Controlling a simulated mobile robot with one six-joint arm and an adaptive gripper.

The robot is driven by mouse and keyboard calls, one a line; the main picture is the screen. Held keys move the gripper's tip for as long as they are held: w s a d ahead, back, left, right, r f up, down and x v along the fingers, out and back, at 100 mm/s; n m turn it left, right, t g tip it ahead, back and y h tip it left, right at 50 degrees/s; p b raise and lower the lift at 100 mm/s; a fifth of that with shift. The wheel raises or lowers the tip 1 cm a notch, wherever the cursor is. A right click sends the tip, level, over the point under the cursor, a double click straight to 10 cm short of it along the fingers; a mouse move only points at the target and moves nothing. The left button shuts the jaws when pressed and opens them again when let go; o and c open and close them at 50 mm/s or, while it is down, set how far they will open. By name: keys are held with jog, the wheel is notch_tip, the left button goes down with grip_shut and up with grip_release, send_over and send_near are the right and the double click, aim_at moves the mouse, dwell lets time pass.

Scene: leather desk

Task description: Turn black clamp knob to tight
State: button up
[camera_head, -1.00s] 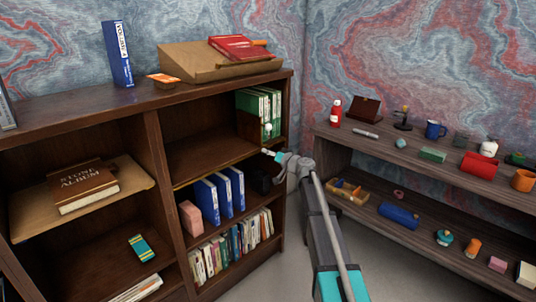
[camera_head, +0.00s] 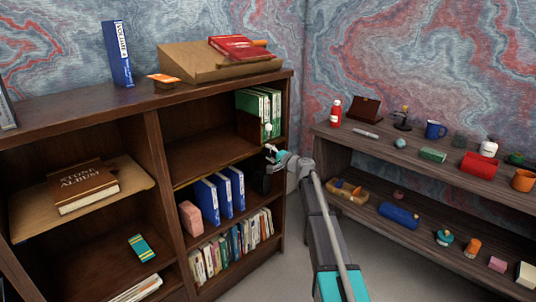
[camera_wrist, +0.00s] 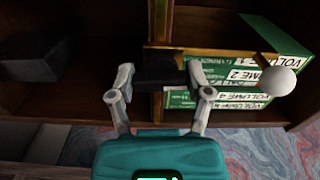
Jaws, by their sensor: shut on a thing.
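The black clamp knob (camera_wrist: 158,70) shows in the wrist view between the two fingers of my gripper (camera_wrist: 157,80), over a brass-coloured strip (camera_wrist: 161,25). My gripper is shut on the knob; the fingers sit on either side of it. I see no mark that tells how tight it is. In the head view my gripper (camera_head: 271,150) is at the front of the bookcase's right part, near the middle shelf edge. The knob cannot be made out there.
Green volumes (camera_wrist: 235,75) and a white ball-shaped knob (camera_wrist: 278,83) are close on the right in the wrist view. A dark box (camera_wrist: 35,62) is on the left. In the head view, blue binders (camera_head: 222,195) stand below; a long side shelf (camera_head: 450,165) is right.

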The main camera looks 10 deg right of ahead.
jog(key=shift+s+d+m, duration=0.15)
jog(key=shift+m, duration=0.45)
jog(key=o, duration=0.9)
jog(key=shift+o, duration=1.3)
jog(key=v, duration=1.1)
jog(key=shift+s+d, duration=0.25)
jog(key=shift+s, duration=0.05)
